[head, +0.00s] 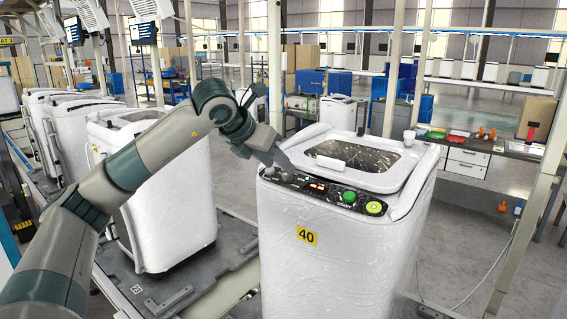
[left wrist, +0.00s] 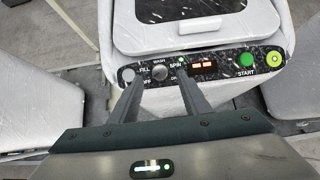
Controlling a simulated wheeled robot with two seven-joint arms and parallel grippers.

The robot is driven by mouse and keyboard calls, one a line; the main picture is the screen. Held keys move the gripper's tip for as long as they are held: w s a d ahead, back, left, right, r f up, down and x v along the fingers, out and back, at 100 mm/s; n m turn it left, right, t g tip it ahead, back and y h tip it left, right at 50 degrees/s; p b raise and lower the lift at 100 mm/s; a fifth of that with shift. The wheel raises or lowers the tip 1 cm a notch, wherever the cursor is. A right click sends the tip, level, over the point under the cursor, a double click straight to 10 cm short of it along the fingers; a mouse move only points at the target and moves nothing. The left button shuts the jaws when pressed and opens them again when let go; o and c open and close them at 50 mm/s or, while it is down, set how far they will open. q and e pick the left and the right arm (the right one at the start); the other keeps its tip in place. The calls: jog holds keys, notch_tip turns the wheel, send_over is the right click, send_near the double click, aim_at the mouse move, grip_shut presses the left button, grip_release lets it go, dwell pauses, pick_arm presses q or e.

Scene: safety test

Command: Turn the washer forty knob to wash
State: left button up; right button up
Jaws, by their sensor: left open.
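The washer marked 40 (head: 330,250) is white and wrapped in clear film, with a black speckled control panel on its front top edge. In the left wrist view its round grey knob (left wrist: 160,74) sits among the labels FILL, WASH, SPIN and OFF. Which label the knob points at is too small to tell. My left gripper (head: 283,166) reaches the panel's left end in the head view, partly hiding the knob area. In the left wrist view its open fingers (left wrist: 159,79) lie on either side of the knob; contact cannot be told. My right gripper is not in view.
Right of the knob are a red display (left wrist: 203,66), a green START button (left wrist: 246,60) and a yellow-ringed green button (head: 375,208). A pale round button (left wrist: 127,75) is left of the knob. Another wrapped washer (head: 170,215) stands to the left. A workbench (head: 480,155) is behind right.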

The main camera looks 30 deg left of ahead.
aim_at(283, 175)
pick_arm(q)
jog(key=p+x, duration=0.1)
jog(key=x, duration=0.2)
jog(key=shift+w+f, duration=0.15)
jog(key=shift+w, duration=0.05)
jog(key=shift+w+f, duration=0.35)
jog(key=shift+f, duration=0.1)
jog(key=shift+c, duration=0.6)
jog(key=c, duration=0.9)
